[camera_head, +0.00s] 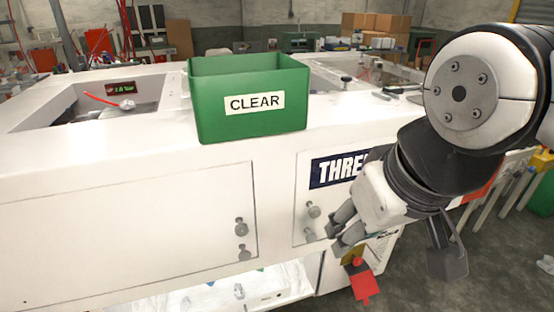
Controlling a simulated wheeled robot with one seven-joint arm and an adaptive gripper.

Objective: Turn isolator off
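The isolator (360,280), a red handle with a yellow part above it, shows low on the right end of the white machine's front. My gripper (395,255) hangs in front of the machine's right end, with grey finger parts on the left and a dark finger on the right, spread wide apart. It looks open and empty. The left finger parts are just above the isolator in the picture. I cannot tell whether they touch it. The upper part of the isolator is partly hidden.
A green bin (250,100) labelled CLEAR stands on the white machine top (120,150). Machine doors with small knobs (240,228) face me. A dark sign (335,170) is partly hidden by my arm. Grey floor (420,290) is open at the lower right; cardboard boxes stand behind.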

